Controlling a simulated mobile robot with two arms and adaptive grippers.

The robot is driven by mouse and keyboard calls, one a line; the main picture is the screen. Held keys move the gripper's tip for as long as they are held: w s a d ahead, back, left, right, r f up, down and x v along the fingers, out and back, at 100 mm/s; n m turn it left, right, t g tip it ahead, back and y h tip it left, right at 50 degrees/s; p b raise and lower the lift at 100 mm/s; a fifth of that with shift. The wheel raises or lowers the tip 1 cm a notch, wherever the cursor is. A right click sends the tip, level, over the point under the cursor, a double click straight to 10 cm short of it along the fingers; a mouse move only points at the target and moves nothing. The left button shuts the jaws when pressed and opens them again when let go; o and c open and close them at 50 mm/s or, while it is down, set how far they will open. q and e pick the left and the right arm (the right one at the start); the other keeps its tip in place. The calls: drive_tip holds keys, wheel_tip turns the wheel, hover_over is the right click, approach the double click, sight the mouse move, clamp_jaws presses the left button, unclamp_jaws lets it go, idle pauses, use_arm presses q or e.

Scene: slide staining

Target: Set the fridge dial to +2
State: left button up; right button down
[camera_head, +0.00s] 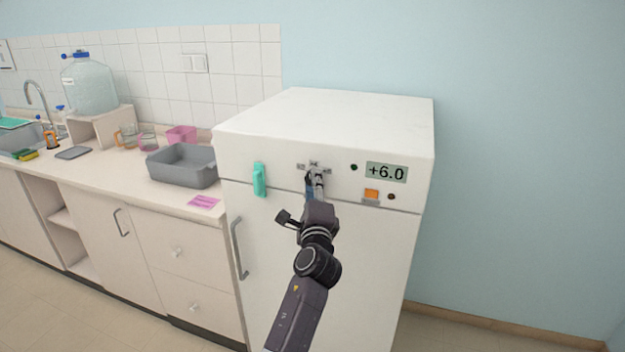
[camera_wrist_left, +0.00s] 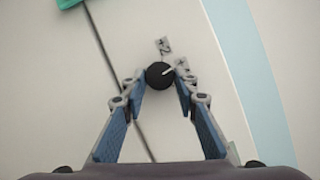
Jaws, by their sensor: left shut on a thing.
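The white fridge (camera_head: 270,225) stands right of the counter. Its green display (camera_head: 386,172) reads +6.0. My left gripper (camera_head: 315,178) is at the upper front panel, shut on the dial, which it mostly hides in the head view. In the left wrist view, the black round dial (camera_wrist_left: 158,79) sits between the fingertips of the left gripper (camera_wrist_left: 157,91). Its white pointer line slants to the upper right, toward a small label (camera_wrist_left: 182,64) partly hidden by a finger. Another small label (camera_wrist_left: 164,46), perhaps +2, sits above the dial. My right gripper is not in view.
A teal object (camera_head: 259,179) is on the fridge front left of the dial. An orange switch (camera_head: 371,194) is below the display. A grey basin (camera_head: 183,180) and a pink note (camera_head: 204,202) lie on the counter (camera_head: 130,180). Floor right of the fridge is clear.

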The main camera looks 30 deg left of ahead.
use_arm(q)
drive_tip(key=shift+r+n+g+h+p, duration=0.15)
drive_tip(key=shift+n+g+h+p, duration=0.3)
drive_tip(key=shift+n+p, duration=1.1)
drive_tip(key=shift+r+n+g+h+p, duration=0.15)
drive_tip(key=shift+n+g+h+p, duration=0.3)
drive_tip(key=shift+n+p, duration=1.15)
drive_tip(key=shift+r+n+g+h+p, duration=0.15)
drive_tip(key=shift+n+g+h+p, duration=0.3)
drive_tip(key=shift+n+p, duration=1.1)
drive_tip(key=o, duration=1.2)
drive_tip(key=shift+c, duration=0.2)
